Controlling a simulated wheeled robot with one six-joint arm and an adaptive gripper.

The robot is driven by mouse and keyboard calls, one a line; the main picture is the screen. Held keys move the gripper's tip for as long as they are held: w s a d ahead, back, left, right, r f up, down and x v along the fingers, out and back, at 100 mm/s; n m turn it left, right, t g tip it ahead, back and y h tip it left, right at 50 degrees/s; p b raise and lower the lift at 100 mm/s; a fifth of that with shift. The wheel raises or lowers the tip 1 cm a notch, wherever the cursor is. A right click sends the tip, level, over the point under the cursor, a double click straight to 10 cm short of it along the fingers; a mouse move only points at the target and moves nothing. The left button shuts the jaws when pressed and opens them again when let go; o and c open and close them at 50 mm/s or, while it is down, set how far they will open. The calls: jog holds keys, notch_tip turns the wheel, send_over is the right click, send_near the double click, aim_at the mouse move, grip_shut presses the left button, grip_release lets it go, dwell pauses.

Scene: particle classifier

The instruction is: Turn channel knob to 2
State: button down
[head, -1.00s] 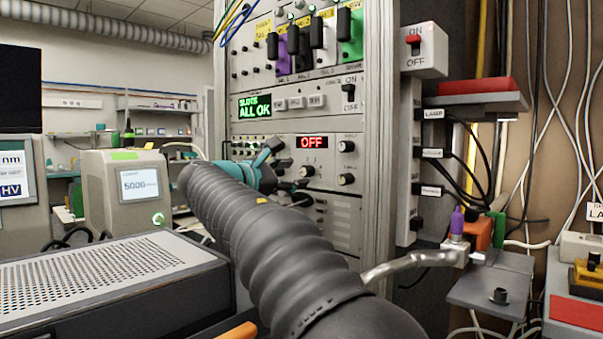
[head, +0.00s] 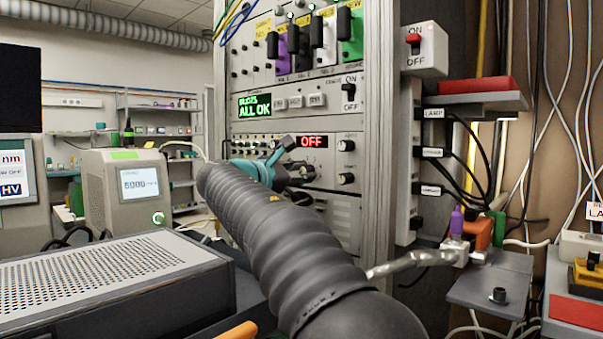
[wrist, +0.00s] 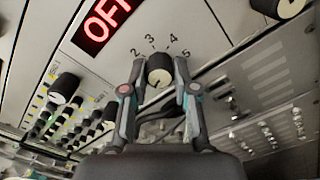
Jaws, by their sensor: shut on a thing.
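The channel knob (wrist: 159,71) is black with a pale face. In the wrist view it sits between my two fingertips, with the printed numbers 2, 3, 4 and 5 arcing above and beside it. The 2 is at its upper left and the 5 at its right. I cannot clearly read which number the knob points to. My gripper (wrist: 159,73) is shut on this knob, one finger on each side. In the head view my gripper (head: 287,172) is at the panel below the red OFF display (head: 313,142), and the knob is hidden there.
Two more knobs (head: 346,162) sit right of the display. A row of small connectors and black knobs (wrist: 66,87) lies left of my gripper in the wrist view. Slider switches (head: 316,32) are higher on the rack. A perforated grey box (head: 110,275) stands at the lower left.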

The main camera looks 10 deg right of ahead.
jog(key=shift+m, duration=0.3)
jog(key=m+b, duration=0.1)
jog(key=m, duration=0.2)
jog(key=shift+f, duration=0.1)
jog(key=m+b, duration=0.2)
jog(key=m, duration=0.4)
jog(key=shift+b, duration=0.4)
jog(key=m+b, duration=0.1)
jog(key=m, duration=0.3)
jog(key=shift+b, duration=0.4)
jog(key=shift+m+b, duration=0.65)
jog(key=shift+m, duration=1.45)
jog(key=c, duration=0.9)
grip_release()
